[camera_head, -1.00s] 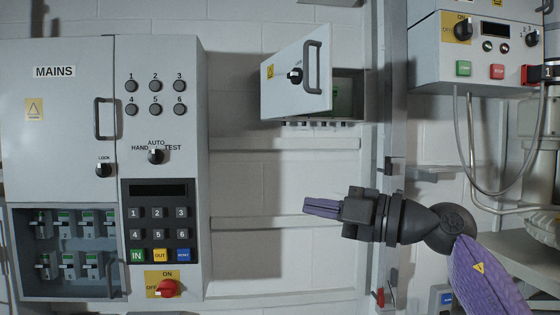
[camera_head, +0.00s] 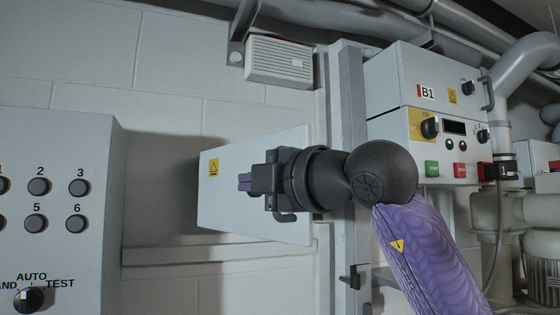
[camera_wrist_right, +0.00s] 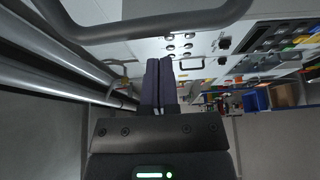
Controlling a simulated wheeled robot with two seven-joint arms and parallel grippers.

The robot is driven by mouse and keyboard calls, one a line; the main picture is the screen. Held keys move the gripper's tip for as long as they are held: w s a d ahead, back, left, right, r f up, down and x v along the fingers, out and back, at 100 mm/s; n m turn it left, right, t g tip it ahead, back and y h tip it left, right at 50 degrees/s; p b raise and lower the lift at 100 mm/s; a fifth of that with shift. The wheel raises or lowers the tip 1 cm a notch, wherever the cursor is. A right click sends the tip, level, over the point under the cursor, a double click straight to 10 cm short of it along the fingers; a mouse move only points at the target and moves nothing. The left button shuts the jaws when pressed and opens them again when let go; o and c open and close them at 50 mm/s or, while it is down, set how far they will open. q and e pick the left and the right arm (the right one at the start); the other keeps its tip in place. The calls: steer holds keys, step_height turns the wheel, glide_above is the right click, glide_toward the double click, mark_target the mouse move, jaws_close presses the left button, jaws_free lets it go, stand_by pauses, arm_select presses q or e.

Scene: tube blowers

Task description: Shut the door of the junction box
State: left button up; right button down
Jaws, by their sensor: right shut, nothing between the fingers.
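The junction box door (camera_head: 222,215) is a pale grey panel with a yellow warning sticker, left of the steel post in the head view. It stands open, its right edge swung out towards me. The box behind it is hidden. My right gripper (camera_head: 245,182) is shut and empty in front of the door, its purple fingers pointing left. Gripper and wrist cover the door's middle; part of its dark handle (camera_head: 286,217) shows just below. In the right wrist view a dark bar handle (camera_wrist_right: 165,27) crosses above the shut fingers (camera_wrist_right: 157,84). Contact with the door cannot be told.
A large cabinet with numbered buttons (camera_head: 75,225) stands at the left. A steel post (camera_head: 348,120) is just right of the door, with the B1 control box (camera_head: 405,85) beyond. A ribbed grey unit (camera_head: 280,62) hangs above. Bare wall lies between cabinet and door.

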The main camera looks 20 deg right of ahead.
arm_select(q)
steer(key=shift+w+a+r+p, duration=0.1)
steer(key=shift+r+p, duration=0.3)
steer(key=shift+r, duration=0.2)
steer(key=shift+w+a+r+p, duration=0.1)
steer(key=shift+r+p, duration=0.3)
steer(key=shift+r, duration=0.2)
arm_select(e)
steer(key=d, duration=0.1)
steer(key=w+d, duration=0.1)
steer(key=d, duration=0.1)
arm_select(q)
steer(key=shift+d+r, duration=0.1)
steer(key=shift+d, duration=0.1)
arm_select(e)
steer(key=shift+d, duration=0.15)
